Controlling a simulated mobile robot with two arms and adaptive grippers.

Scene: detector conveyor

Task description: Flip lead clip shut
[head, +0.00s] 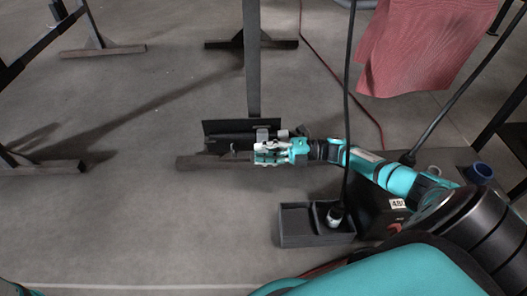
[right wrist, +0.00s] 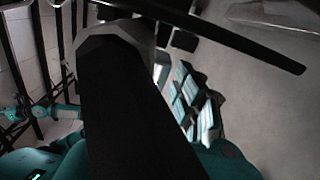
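My right gripper (head: 262,153) is at a low black unit (head: 228,128) with an upright back panel, in the middle of the head view. A small grey block (head: 262,135) stands at the unit's front, just behind the gripper; I cannot tell whether they touch. I cannot make out the lead clip for certain, nor whether it is open or shut. The gripper's fingertips are too small in the head view to tell their opening. In the right wrist view a large dark bar hides much of the scene. My left gripper is not clearly in view.
A dark grey open tray (head: 298,238) with compartments is at the lower middle, with a black cable and plug (head: 335,215) at it. A red cloth (head: 425,45) hangs at the upper right. The floor at left is largely clear.

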